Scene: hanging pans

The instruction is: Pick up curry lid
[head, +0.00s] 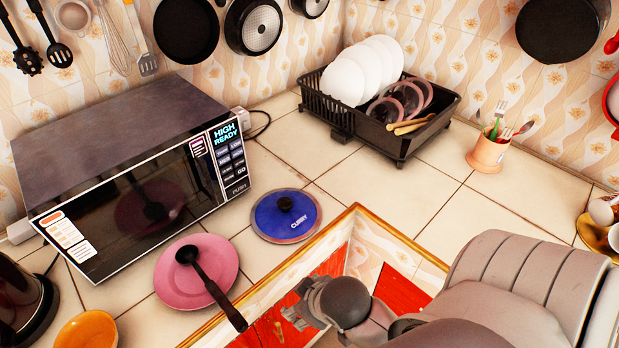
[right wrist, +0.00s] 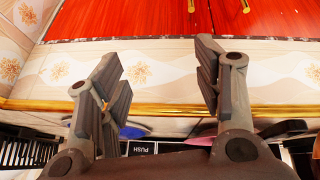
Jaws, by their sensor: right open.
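The curry lid (head: 268,222) is a round blue lid with a black knob and the word CURRY. It lies flat on the tiled counter in front of the microwave's right end, near the counter's inner corner. A blue sliver of the lid (right wrist: 134,132) shows beside a finger in the right wrist view. My right gripper (head: 297,311) is below and in front of the lid in the head view, past the gold counter edge, and apart from it. In the right wrist view its two fingers (right wrist: 160,65) are spread with nothing between them. My left gripper is not in view.
A microwave (head: 100,140) stands behind the lid. A pink plate (head: 180,290) with a black ladle (head: 208,281) lies to its left. A black dish rack (head: 420,130) and a utensil cup (head: 488,150) stand farther back. Gold-edged counter (head: 400,236) borders red cabinets. Counter right of the lid is clear.

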